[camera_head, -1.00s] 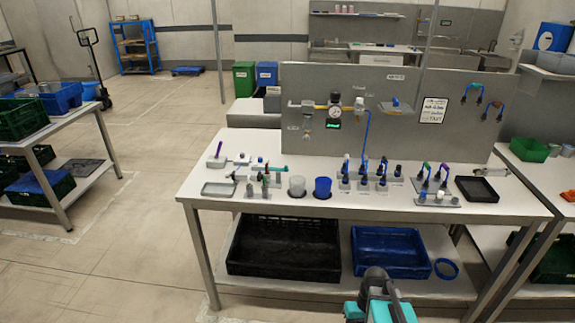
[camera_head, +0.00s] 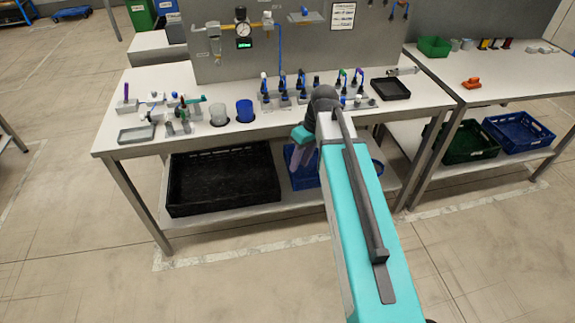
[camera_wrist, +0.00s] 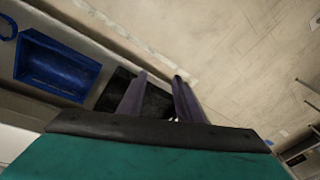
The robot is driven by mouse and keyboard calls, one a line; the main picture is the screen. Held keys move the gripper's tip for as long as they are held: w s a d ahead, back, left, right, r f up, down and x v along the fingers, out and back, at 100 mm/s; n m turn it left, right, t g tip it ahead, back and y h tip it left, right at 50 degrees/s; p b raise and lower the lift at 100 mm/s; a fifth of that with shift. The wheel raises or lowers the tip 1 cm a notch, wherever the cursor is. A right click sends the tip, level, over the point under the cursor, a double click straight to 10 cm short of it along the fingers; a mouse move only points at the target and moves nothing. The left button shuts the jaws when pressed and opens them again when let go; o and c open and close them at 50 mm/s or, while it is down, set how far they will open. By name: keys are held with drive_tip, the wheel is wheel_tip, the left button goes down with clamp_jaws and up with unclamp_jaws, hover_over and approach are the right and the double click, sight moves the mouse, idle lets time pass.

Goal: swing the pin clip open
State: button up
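I cannot single out the pin clip for certain among the small fixtures on the workbench (camera_head: 225,137). One group of small fixtures (camera_head: 165,108) stands at the bench's left end, and a row of fittings with blue loops (camera_head: 285,88) stands along the middle. My gripper (camera_head: 298,160) is in front of the bench's front edge, partly hidden by my arm. In the wrist view, my gripper (camera_wrist: 158,80) points its two dark purple fingers apart, with nothing between them. It looks toward the lower shelf and floor.
A black crate (camera_head: 222,203) and a blue crate (camera_head: 300,178) sit on the lower shelf. A clear cup (camera_head: 218,113) and a blue cup (camera_head: 245,111) stand on the bench. A black tray (camera_head: 391,88) lies at its right. A second bench (camera_head: 500,85) adjoins on the right.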

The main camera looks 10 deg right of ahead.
wheel_tip(320, 180, up, 23)
drive_tip(key=w+d+n+t, duration=0.1)
drive_tip(key=w+n+t, duration=0.1)
drive_tip(key=n, duration=0.1)
drive_tip(key=shift+w+d+f+t+y+b, duration=0.15)
drive_tip(key=shift+w+d+t+y+b, duration=0.15)
drive_tip(key=shift+w+d+b, duration=0.1)
drive_tip(key=shift+a, duration=0.1)
